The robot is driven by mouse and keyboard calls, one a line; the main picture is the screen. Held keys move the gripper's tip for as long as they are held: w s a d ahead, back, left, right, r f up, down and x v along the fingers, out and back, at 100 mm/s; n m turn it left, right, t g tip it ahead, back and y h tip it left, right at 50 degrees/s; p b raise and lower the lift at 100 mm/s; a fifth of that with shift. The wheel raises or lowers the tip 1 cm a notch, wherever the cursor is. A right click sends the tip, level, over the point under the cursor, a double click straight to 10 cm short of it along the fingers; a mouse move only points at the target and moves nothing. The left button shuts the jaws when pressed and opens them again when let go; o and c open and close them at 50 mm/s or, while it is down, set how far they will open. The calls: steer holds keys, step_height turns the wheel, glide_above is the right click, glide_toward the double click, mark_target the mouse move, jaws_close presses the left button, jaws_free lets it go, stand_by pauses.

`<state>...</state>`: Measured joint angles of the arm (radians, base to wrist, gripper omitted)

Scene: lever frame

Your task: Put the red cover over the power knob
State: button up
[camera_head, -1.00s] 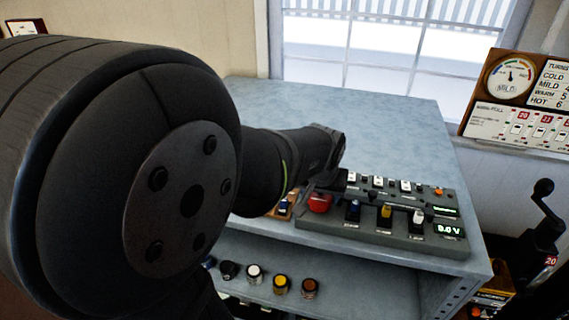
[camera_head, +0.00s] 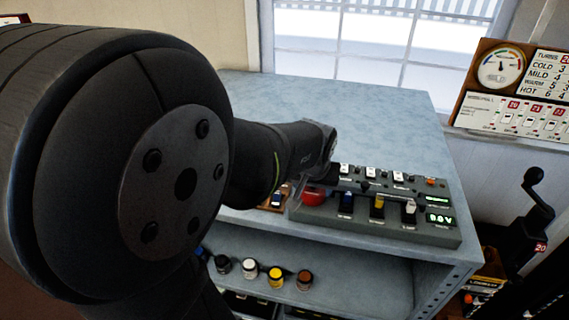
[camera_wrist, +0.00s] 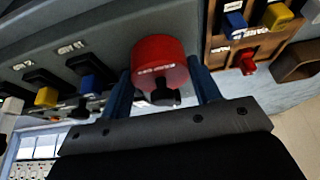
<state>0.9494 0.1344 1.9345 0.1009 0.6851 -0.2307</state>
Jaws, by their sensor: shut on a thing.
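The red cover (camera_wrist: 158,60) is a round red cap with pale lettering, seen up close in the wrist view. In the head view the red cover (camera_head: 313,196) is at the left end of the grey control panel (camera_head: 385,228). My gripper (camera_wrist: 163,92) is shut on it, one blue finger on each side. A black knob-like piece (camera_wrist: 166,96) shows at the cover's near side; I cannot tell whether it is part of the cover. No power knob can be made out for certain. My gripper's fingers are mostly hidden in the head view.
The panel has blue, yellow and white levers and a lit display (camera_head: 440,218). A wooden holder (camera_wrist: 240,42) with coloured switches sits beside it. Several coloured knobs, including a yellow one (camera_head: 276,278), stand on the shelf below. The blue-grey tabletop (camera_head: 370,115) behind is clear.

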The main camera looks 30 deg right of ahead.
steer(key=o, duration=1)
steer(key=shift+o, duration=0.2)
steer(key=shift+s+d, duration=0.1)
steer(key=c, duration=0.3)
steer(key=shift+o, duration=0.2)
steer(key=shift+r, duration=0.1)
